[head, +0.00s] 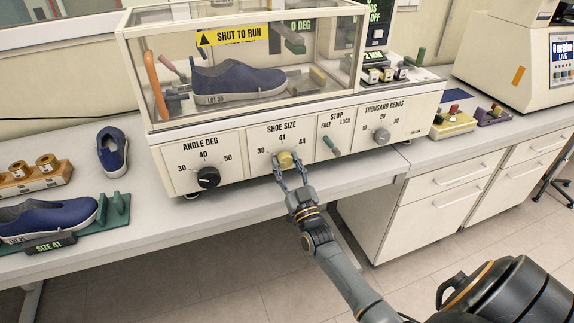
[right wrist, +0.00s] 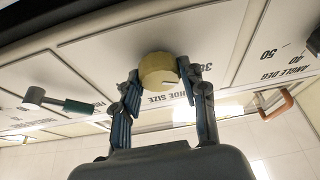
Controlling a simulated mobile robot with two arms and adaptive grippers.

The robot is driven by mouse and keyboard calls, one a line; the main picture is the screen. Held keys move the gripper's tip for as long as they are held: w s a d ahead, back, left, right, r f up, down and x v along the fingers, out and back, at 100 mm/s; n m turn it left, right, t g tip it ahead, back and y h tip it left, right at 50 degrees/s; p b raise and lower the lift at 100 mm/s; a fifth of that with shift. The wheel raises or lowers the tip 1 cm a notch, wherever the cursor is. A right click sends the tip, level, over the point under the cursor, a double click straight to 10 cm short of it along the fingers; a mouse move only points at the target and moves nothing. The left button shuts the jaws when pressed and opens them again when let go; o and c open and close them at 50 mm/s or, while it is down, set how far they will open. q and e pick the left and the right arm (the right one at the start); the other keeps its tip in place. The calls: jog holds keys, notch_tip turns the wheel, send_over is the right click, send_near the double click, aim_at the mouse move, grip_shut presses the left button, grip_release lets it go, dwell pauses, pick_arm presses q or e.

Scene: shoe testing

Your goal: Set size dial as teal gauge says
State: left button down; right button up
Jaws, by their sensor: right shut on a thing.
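The yellow SHOE SIZE dial (head: 286,160) is on the cream machine front, with 38, 41 and 44 printed around it. My right gripper (head: 291,178) is shut on this dial. In the right wrist view the fingers of my right gripper (right wrist: 160,85) sit on both sides of the dial (right wrist: 157,70). There, a pale mark on its face points roughly toward the printed 38. The teal gauge (head: 118,208) lies on the left bench with a blue shoe (head: 45,216) in it. Its display (head: 48,246) reads SIZE 41. My left gripper is not in view.
The black ANGLE DEG dial (head: 208,177) is left of the size dial. The STOP lever (head: 332,146) and grey THOUSAND BENDS dial (head: 381,136) are to the right. A clear cover (head: 330,50) above encloses a blue shoe (head: 235,82). Bench drawers (head: 452,180) stand below right.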

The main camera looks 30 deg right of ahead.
jog(key=shift+m, duration=0.4)
jog(key=m+h, duration=0.2)
jog(key=m, duration=0.1)
jog(key=shift+a+m+g, duration=0.1)
jog(key=shift+m+g, duration=0.2)
jog(key=shift+m, duration=0.1)
jog(key=m+g+h, duration=0.1)
jog(key=m+h, duration=0.1)
jog(key=m, duration=0.2)
jog(key=shift+r+p, duration=0.1)
jog(key=shift+p, duration=0.2)
jog(key=m+g+h, duration=0.1)
jog(key=m, duration=0.1)
jog(key=m+g+p, duration=0.1)
jog(key=m, duration=0.2)
jog(key=shift+a+h, duration=0.1)
jog(key=shift+h, duration=0.3)
jog(key=shift+m+g+h+p, duration=0.3)
jog(key=shift+m+g+p, duration=0.25)
jog(key=shift+m, duration=0.75)
jog(key=o, duration=1.1)
jog(key=shift+o, duration=0.2)
